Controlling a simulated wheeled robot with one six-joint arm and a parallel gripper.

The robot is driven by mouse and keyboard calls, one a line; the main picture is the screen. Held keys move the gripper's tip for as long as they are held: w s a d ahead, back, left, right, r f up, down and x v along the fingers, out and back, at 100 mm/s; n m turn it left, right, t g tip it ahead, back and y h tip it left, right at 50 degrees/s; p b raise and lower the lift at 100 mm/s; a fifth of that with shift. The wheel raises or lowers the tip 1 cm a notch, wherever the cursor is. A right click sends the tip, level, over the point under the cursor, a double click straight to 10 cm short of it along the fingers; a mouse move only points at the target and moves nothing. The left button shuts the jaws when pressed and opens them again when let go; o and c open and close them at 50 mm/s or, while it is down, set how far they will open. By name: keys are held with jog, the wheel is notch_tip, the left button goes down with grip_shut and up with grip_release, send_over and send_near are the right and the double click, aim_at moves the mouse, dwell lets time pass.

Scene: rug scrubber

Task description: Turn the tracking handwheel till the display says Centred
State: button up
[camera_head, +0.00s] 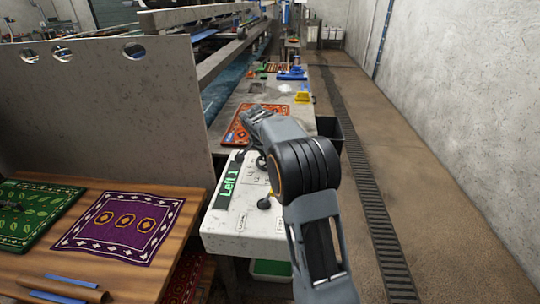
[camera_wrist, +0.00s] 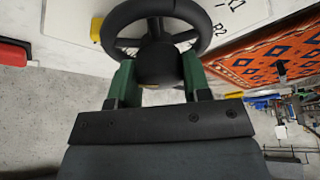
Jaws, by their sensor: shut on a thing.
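The handwheel (camera_wrist: 157,62) is black, with a round rim, spokes and a thick hub. In the wrist view my gripper (camera_wrist: 157,76) is shut on its hub, one green-dark finger on each side. In the head view the handwheel is mostly hidden behind my arm above the pale control panel (camera_head: 225,228). The display (camera_head: 228,184) on the panel's left edge reads "Left 1" in green letters on black.
A black knob (camera_head: 264,204) stands on the panel's near part. Orange patterned rug (camera_head: 237,133) lies beyond the panel. A wooden table (camera_head: 180,192) with a purple rug (camera_head: 105,240) and a green rug stands left. The floor aisle (camera_head: 440,215) at right is clear.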

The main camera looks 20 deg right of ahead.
dwell(0.5)
jog(key=o, duration=0.6)
jog(key=v, duration=1.3)
jog(key=shift+a+r+p, duration=0.3)
jog(key=shift+s, duration=0.1)
